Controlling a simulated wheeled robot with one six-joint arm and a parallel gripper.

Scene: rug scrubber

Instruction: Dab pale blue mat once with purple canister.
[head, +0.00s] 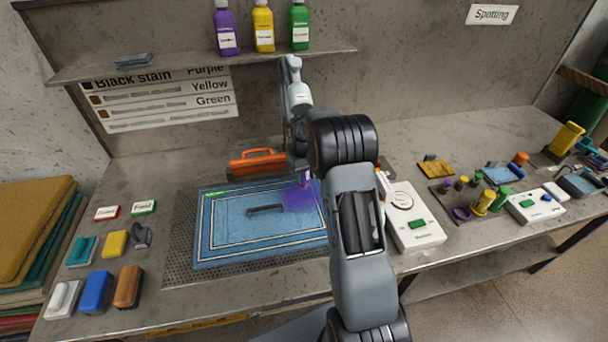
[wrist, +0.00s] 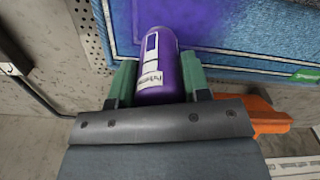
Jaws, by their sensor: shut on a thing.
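My gripper (wrist: 160,82) is shut on the purple canister (wrist: 160,58), which has a white label and sits between two green fingers in the wrist view. In the head view the canister is mostly hidden by my arm, with a purple sliver showing (head: 306,176). The blue mat (head: 222,232) with pale border lines lies on a perforated plate. The canister is over the mat's right part; I cannot tell whether it touches. A hazy purple patch (head: 298,197) shows on or above the mat there. A dark bar-shaped mark (head: 265,210) shows near the mat's middle.
An orange-handled item (head: 256,160) lies behind the mat. Purple, yellow and green bottles (head: 263,26) stand on the shelf above. Brushes and sponges (head: 95,290) lie at left. A white device (head: 415,225) and several small tools stand at right.

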